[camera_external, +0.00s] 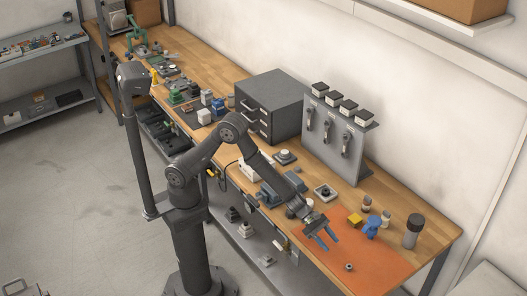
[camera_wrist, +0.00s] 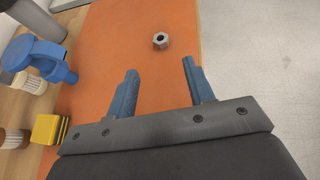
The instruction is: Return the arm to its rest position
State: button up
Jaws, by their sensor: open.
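My gripper (camera_external: 324,239) is open, with two blue fingers, and hangs over the orange mat (camera_external: 345,265) on the workbench. In the wrist view my gripper (camera_wrist: 158,82) shows its fingers apart with nothing between the tips. A small metal nut (camera_wrist: 161,40) lies on the mat beyond the fingertips. The nut also shows in the external view (camera_external: 348,267), near the mat's front. My arm reaches over the bench, bent at the elbow.
A blue part (camera_external: 372,228), a yellow block (camera_external: 354,219) and a dark-topped cylinder (camera_external: 413,231) stand beside my gripper. A grey panel with hanging tools (camera_external: 336,145) and a drawer cabinet (camera_external: 270,103) stand behind. The mat's front is mostly clear.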

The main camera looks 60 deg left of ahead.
aim_at(349, 267)
jog(key=x, duration=1.1)
jog(key=shift+d+f, duration=0.15)
jog(key=shift+r, duration=0.75)
